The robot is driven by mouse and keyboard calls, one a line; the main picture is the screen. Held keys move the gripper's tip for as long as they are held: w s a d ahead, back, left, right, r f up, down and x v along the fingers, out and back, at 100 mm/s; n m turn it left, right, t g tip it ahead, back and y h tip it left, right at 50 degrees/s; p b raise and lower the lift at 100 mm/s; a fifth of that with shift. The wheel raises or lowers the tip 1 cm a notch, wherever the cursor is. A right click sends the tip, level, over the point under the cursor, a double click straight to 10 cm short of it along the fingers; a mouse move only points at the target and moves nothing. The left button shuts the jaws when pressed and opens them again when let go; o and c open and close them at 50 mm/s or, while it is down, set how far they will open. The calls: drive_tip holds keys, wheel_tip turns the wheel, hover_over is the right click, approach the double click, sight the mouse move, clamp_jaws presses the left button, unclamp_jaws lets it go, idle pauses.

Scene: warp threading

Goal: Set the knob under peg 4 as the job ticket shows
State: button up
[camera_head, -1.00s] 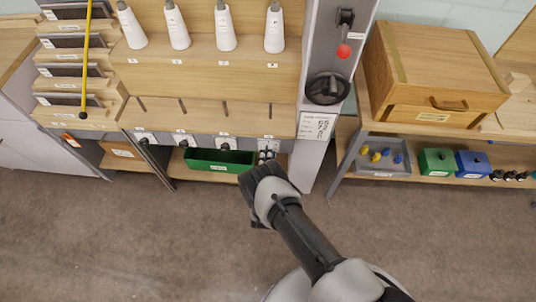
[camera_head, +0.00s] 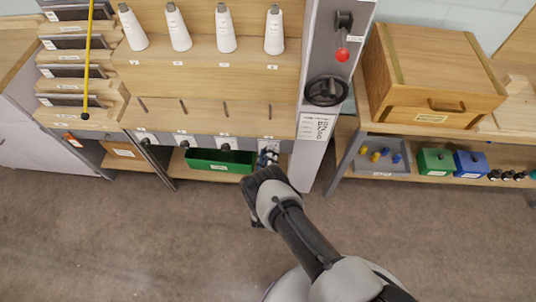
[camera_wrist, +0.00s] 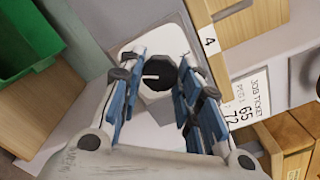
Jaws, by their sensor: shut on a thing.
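In the wrist view the knob under peg 4 (camera_wrist: 163,77) is round and black with a white pointer line toward the left of the picture. It sits on a pale plate (camera_wrist: 157,40) beside a label "4" (camera_wrist: 209,42). The blue-padded fingers of my gripper (camera_wrist: 158,80) stand on both sides of it, shut on it. In the head view my gripper (camera_head: 267,158) is at the rightmost knob and mostly hides it. The job ticket (camera_wrist: 255,100) shows 65 and 72 in the wrist view; its lower part is cut off. It also hangs on the grey post (camera_head: 315,126), too small to read surely.
A green bin (camera_head: 220,161) stands on the shelf left of my gripper. The grey post (camera_head: 318,165) with a black handwheel (camera_head: 326,90) and red-knobbed lever (camera_head: 343,54) is close on the right. The floor in front is clear.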

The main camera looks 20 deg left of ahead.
drive_tip(key=m+p, duration=0.1)
drive_tip(key=m, duration=0.5)
drive_tip(key=shift+c, duration=0.2)
idle(0.4)
drive_tip(key=o, duration=1.1)
drive_tip(key=shift+s, duration=0.1)
drive_tip(key=v, duration=0.7)
drive_tip(key=shift+s, duration=0.15)
